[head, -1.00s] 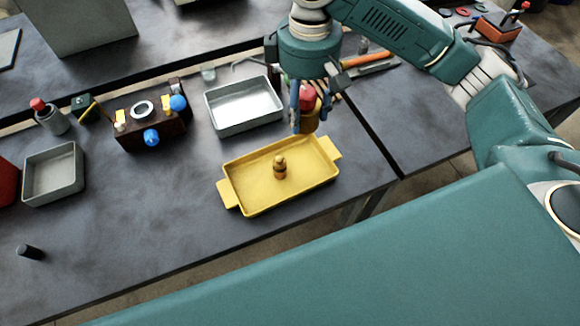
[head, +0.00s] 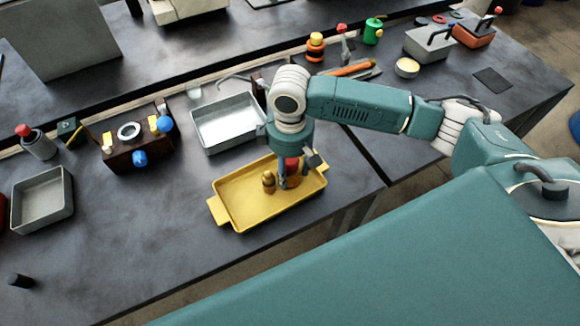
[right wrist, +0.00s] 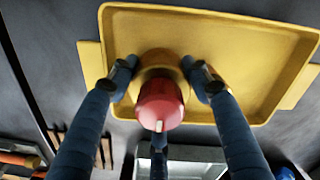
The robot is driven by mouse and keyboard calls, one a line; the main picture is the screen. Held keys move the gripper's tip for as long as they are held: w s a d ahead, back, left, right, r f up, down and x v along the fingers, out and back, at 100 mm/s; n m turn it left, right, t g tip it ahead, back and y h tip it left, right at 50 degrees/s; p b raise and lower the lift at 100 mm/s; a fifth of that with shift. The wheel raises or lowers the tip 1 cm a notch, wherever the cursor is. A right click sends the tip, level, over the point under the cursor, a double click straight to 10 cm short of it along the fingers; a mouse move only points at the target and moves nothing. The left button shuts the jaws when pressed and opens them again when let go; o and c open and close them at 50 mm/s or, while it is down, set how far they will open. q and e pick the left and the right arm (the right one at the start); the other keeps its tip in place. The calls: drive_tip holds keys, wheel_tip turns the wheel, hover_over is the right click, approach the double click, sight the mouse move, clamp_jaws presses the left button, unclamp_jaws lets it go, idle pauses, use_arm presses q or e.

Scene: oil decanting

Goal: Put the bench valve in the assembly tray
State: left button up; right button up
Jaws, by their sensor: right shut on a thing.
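The yellow assembly tray (head: 240,215) lies on the dark bench, and it fills the upper part of the right wrist view (right wrist: 215,28). A small brass fitting (head: 268,182) stands in it. My right gripper (head: 288,183) is down inside the tray's right half, just right of the fitting. It is shut on the bench valve (head: 292,166), which has a red top and a brass-coloured body. In the right wrist view the fingers flank the valve (right wrist: 160,103). I cannot tell whether its base touches the tray floor. My left gripper is out of view.
A grey metal tray (head: 227,122) stands just behind the yellow one. A brown fixture with blue knobs (head: 135,150) and a grey bin (head: 42,200) are at the left.

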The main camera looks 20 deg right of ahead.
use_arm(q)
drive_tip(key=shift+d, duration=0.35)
use_arm(e)
drive_tip(key=o, duration=1.6)
drive_tip(key=shift+f, duration=0.1)
drive_tip(key=shift+c, duration=0.2)
use_arm(q)
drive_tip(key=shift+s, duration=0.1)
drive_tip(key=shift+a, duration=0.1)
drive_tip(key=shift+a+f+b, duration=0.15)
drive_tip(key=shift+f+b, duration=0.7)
drive_tip(key=shift+b, duration=0.05)
use_arm(e)
wheel_tip(320, 180, up, 12)
drive_tip(key=shift+r, duration=0.15)
drive_tip(key=shift+s, duration=0.1)
